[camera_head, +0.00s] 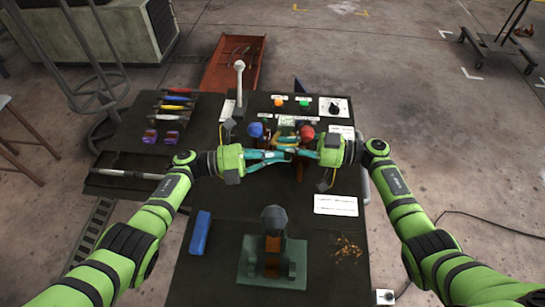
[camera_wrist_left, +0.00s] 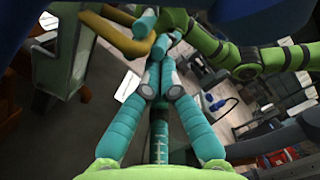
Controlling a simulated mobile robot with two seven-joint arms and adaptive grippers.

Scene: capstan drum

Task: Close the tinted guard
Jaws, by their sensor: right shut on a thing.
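The amber-brown bar (camera_wrist_left: 118,36), seemingly part of the tinted guard, crosses the top of the left wrist view. The rest of the guard is hard to make out behind the hands in the head view. My right gripper (camera_head: 300,152) is at the centre of the bench, its teal fingers shut at the guard. The exact grip is too small to see. My left gripper (camera_head: 288,156) points right, its tips close to the right gripper's fingers. Its teal fingers (camera_wrist_left: 157,75) run side by side and look shut, with nothing visible between them.
Behind the hands are a blue knob (camera_head: 255,130), a red knob (camera_head: 307,132), an upright white-topped lever (camera_head: 239,78) and a panel with a rotary switch (camera_head: 335,107). In front are a blue block (camera_head: 200,232) and a green-based fixture (camera_head: 273,262). Coloured-handled tools (camera_head: 175,100) lie at left.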

